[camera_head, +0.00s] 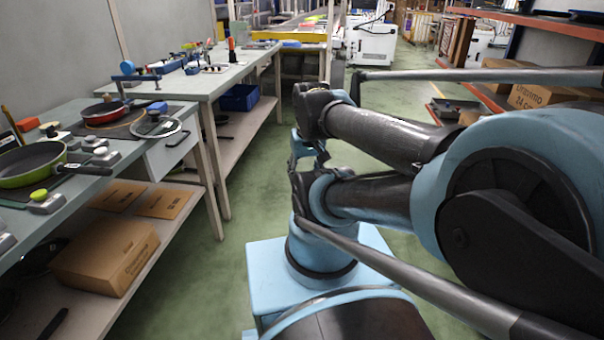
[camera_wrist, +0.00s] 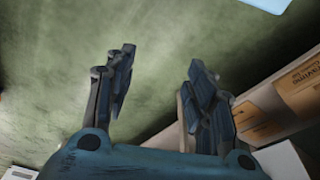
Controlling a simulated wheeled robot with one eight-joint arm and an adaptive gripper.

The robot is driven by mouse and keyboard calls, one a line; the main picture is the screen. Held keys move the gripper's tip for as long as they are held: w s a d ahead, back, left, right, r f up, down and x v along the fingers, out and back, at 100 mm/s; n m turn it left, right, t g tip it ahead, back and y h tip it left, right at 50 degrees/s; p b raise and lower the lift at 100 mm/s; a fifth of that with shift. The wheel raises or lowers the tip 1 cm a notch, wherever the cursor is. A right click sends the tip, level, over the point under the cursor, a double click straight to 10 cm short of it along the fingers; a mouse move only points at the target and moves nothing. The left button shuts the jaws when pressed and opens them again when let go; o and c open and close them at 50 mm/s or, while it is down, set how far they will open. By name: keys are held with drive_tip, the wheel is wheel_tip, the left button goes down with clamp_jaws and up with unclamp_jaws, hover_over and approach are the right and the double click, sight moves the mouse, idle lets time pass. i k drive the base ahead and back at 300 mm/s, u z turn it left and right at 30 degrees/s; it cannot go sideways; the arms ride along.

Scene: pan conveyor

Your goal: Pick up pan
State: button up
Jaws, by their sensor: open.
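A green pan (camera_head: 30,163) with a dark inside rests on the workbench at the left edge of the head view; its handle points right. A red pan (camera_head: 104,112) sits farther back on the same bench, beside a glass lid (camera_head: 156,125). More dark pans (camera_head: 583,15) lie on the orange shelf at the upper right. My gripper (camera_wrist: 158,85) shows in the wrist view with its two fingers apart and nothing between them, over the green floor. In the head view its fingers are hard to make out behind my arm.
The near workbench (camera_head: 167,150) has small fixtures on top and a cardboard box (camera_head: 105,254) on its lower shelf. A second bench (camera_head: 222,75) with tools stands behind it. Green floor (camera_head: 190,262) is clear between the benches and me. Boxes (camera_head: 540,95) sit on the right rack.

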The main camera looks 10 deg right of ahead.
sight(101, 113)
drive_tip(key=z, duration=2)
drive_tip(key=k, duration=0.5)
drive_tip(key=u, duration=2.8)
drive_tip(key=i, duration=0.5)
